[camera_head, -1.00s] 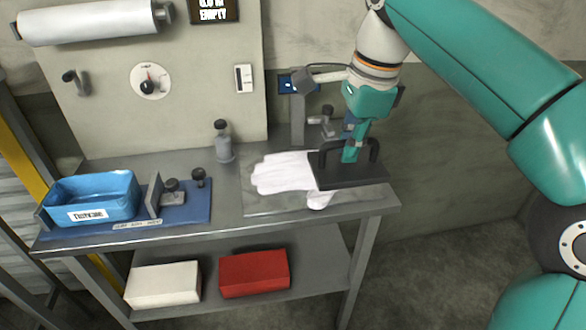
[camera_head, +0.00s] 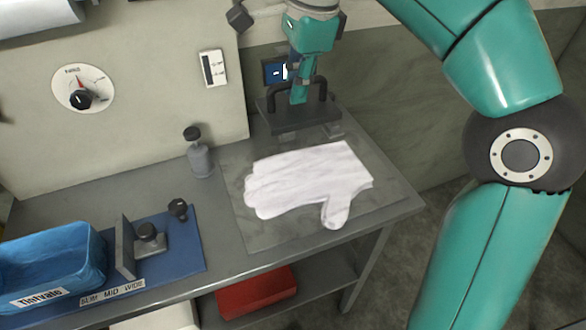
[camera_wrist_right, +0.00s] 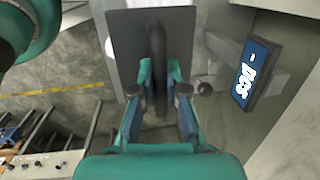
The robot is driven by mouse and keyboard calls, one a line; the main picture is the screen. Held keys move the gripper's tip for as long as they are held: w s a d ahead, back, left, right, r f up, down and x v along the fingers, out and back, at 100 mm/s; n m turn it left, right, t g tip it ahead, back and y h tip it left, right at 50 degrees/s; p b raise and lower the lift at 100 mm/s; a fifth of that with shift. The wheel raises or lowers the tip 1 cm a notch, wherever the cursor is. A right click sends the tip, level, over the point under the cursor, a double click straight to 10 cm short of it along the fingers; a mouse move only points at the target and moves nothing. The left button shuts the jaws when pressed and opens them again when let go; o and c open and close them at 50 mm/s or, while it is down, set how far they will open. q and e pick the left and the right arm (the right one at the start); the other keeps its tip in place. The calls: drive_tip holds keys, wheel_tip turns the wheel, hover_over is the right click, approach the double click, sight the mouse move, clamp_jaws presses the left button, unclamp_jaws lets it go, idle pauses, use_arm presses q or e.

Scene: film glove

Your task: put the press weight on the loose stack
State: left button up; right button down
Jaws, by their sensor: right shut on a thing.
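The press weight is a dark flat plate (camera_head: 275,119) with a bar handle. My right gripper (camera_head: 299,97) is shut on that handle. In the wrist view, the fingers (camera_wrist_right: 160,97) close around the dark handle (camera_wrist_right: 156,45), and the plate (camera_wrist_right: 124,40) lies beyond them. The loose stack of white gloves (camera_head: 308,180) lies flat on the table, fully uncovered, fingers to the left. The weight is behind the stack in the head view, apart from it. I cannot tell its height above the table. My left gripper is not in view.
A grey bottle (camera_head: 201,158) stands left of the stack. A blue bin (camera_head: 48,262) and a blue board (camera_head: 185,255) with a stop are further left. A small blue display (camera_wrist_right: 253,75) is near the weight. A red box (camera_head: 257,292) sits on the lower shelf.

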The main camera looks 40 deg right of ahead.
drive_tip(key=shift+w+a+f+b, duration=0.1)
drive_tip(key=shift+f+b, duration=1.15)
drive_tip(key=shift+f, duration=3.7)
drive_tip(key=shift+w+f+b, duration=0.1)
drive_tip(key=shift+f+b, duration=1.1)
drive_tip(key=shift+f, duration=3.7)
drive_tip(key=shift+f+b, duration=0.3)
drive_tip(key=shift+f, duration=0.1)
drive_tip(key=c, duration=1.2)
unclamp_jaws()
drive_tip(key=shift+r, duration=0.1)
drive_tip(key=shift+r+p, duration=0.25)
drive_tip(key=shift+p, duration=0.05)
wheel_tip(320, 180, up, 12)
drive_tip(key=s+p, duration=0.2)
drive_tip(key=shift+d, duration=0.35)
